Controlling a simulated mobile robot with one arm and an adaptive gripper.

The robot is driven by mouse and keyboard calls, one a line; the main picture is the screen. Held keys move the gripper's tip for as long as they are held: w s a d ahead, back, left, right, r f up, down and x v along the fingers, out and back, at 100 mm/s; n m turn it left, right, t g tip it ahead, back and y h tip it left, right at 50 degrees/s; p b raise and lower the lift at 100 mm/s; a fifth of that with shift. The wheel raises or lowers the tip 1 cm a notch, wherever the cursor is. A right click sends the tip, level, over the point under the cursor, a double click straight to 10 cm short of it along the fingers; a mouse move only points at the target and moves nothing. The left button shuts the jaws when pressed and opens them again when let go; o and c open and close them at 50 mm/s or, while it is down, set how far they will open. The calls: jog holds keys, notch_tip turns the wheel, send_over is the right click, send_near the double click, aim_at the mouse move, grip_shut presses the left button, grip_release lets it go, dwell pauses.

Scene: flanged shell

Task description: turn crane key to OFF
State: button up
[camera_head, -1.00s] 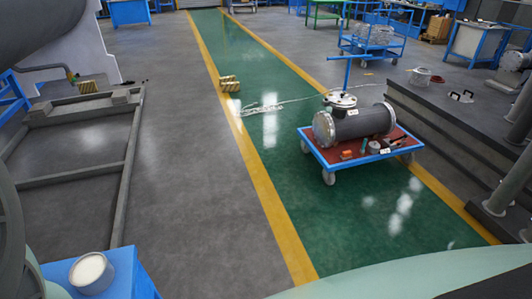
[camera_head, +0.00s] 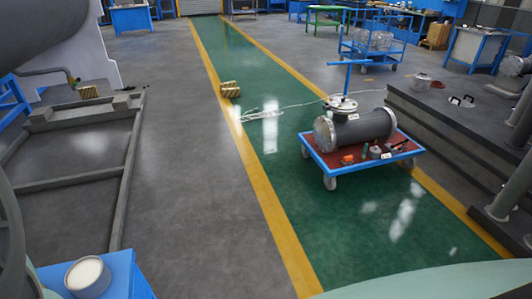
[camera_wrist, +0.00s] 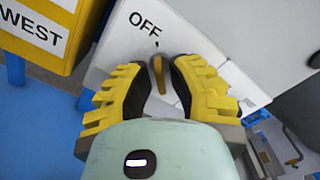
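In the wrist view, a white panel (camera_wrist: 228,75) carries a black OFF label (camera_wrist: 144,23). A small brass-coloured key (camera_wrist: 157,72) stands at the panel just below the label. My gripper (camera_wrist: 162,78) has yellow ribbed fingers with dark pads, one on each side of the key. The fingers are apart, and white panel shows between them. I cannot tell whether either pad touches the key. The head view does not show the key or my gripper clearly.
A yellow box marked WEST (camera_wrist: 38,32) stands close at left in the wrist view. In the head view, a blue cart (camera_head: 333,183) bears a flanged pipe (camera_head: 355,129) on the green lane (camera_head: 290,225).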

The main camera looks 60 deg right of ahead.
jog(key=shift+o, duration=1.3)
jog(key=shift+d, duration=0.1)
jog(key=shift+s+d, duration=0.1)
jog(key=shift+d, duration=0.1)
jog(key=v, duration=1.1)
jog(key=shift+s+d, duration=0.2)
